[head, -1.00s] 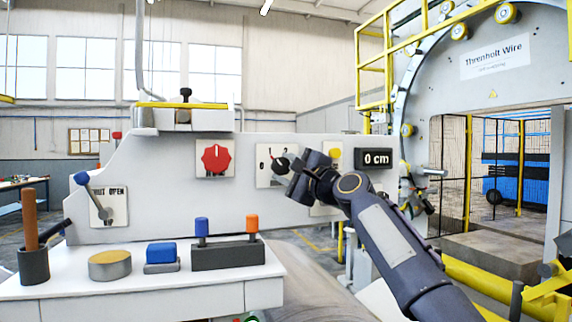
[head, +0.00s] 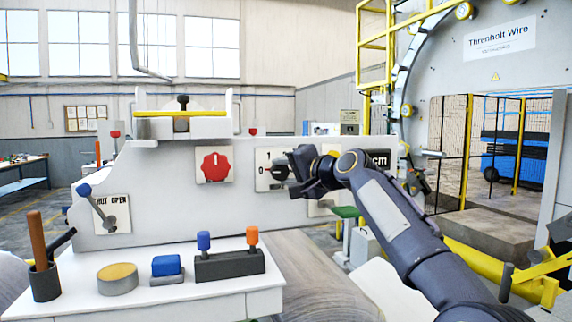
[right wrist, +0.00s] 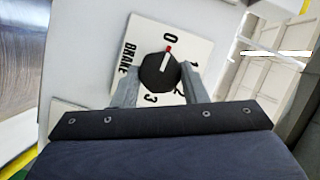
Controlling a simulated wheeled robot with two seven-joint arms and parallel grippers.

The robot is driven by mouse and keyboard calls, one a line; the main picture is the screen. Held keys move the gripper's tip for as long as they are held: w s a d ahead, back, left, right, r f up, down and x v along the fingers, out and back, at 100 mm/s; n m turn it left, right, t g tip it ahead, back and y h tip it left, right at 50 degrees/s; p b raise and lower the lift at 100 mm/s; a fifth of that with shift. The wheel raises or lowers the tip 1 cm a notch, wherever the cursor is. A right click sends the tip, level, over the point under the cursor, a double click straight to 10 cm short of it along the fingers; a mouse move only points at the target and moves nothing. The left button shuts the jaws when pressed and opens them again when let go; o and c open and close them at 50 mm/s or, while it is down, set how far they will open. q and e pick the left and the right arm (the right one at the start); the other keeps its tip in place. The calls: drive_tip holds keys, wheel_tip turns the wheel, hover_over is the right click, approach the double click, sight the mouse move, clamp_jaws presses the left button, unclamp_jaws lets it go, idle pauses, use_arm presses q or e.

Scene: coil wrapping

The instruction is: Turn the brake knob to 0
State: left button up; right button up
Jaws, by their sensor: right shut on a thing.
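The brake knob (right wrist: 158,74) is a black faceted knob on a white plate (right wrist: 198,45) marked BRAKE, 0, 1, 2 and 3. In the right wrist view its white pointer with a red tip points at the 0. My right gripper (right wrist: 157,88) is shut on the knob, one finger on each side. In the head view my right gripper (head: 290,172) reaches the plate from the right and hides part of the knob and scale; the 0 shows at the left and the 1 at the top. My left gripper is not in view.
A red knob (head: 214,165) sits on the panel left of the brake plate. A shut/open lever (head: 97,205) is further left. Below is a white shelf (head: 215,290) with a blue block (head: 166,266), a round tin (head: 117,279) and a dark cup (head: 44,280).

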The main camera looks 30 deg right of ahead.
drive_tip(key=shift+n+p, duration=0.3)
drive_tip(key=shift+n, duration=0.1)
drive_tip(key=o, duration=1)
drive_tip(key=shift+c, duration=0.2)
drive_tip(key=s+r+b, duration=0.1)
drive_tip(key=s+b, duration=0.1)
drive_tip(key=s, duration=0.5)
drive_tip(key=shift+s+d+b, duration=0.35)
drive_tip(key=shift+d, duration=0.1)
